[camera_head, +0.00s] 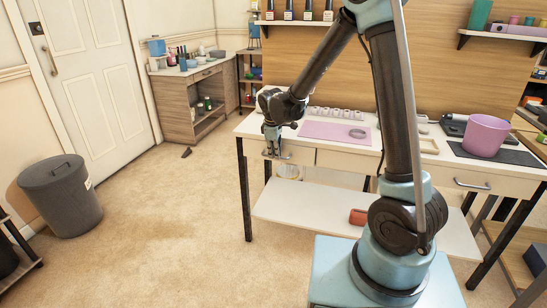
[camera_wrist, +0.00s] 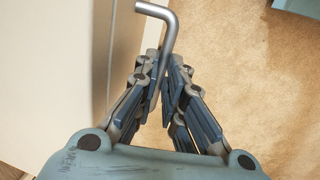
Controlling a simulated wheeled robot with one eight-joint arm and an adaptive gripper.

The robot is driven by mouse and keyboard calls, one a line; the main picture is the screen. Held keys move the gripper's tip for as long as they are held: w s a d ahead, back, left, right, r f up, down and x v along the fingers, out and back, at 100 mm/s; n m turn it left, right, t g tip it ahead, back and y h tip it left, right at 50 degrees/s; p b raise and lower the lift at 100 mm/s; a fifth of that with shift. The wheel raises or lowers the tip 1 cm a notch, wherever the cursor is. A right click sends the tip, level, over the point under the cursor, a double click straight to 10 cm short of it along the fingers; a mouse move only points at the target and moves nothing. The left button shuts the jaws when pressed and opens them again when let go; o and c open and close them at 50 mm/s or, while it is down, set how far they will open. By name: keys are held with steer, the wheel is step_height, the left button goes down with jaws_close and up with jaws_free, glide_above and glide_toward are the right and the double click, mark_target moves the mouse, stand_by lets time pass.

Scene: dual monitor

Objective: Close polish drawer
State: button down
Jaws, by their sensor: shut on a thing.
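The white desk (camera_head: 255,125) has a left drawer (camera_head: 300,154) and a right drawer (camera_head: 500,186) with its own bar handle (camera_head: 472,184). My gripper (camera_head: 274,150) is at the front of the left drawer. In the wrist view, my gripper (camera_wrist: 167,62) is shut on a bent metal bar handle (camera_wrist: 170,28), which runs between the fingers. The handle's end bends towards a cream panel (camera_wrist: 50,65) on the left. My gripper hides part of the left drawer in the head view. I cannot tell how far that drawer stands out.
A pink mat (camera_head: 325,131) and a pink pot (camera_head: 485,135) are on the desk. A lower shelf (camera_head: 310,207) is under it, with a red item (camera_head: 358,217). A grey bin (camera_head: 60,195) stands at the left. The carpet (camera_head: 165,220) between is mostly clear.

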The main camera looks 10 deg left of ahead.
steer(key=shift+w, duration=0.5)
steer(key=shift+r, duration=0.1)
steer(key=c, duration=1.7)
jaws_free()
steer(key=shift+w, duration=0.1)
steer(key=r, duration=0.4)
steer(key=s+r, duration=0.1)
steer(key=r, duration=0.2)
steer(key=s+r, duration=0.1)
steer(key=r, duration=0.3)
steer(key=shift+s+r, duration=0.15)
steer(key=shift+r, duration=0.15)
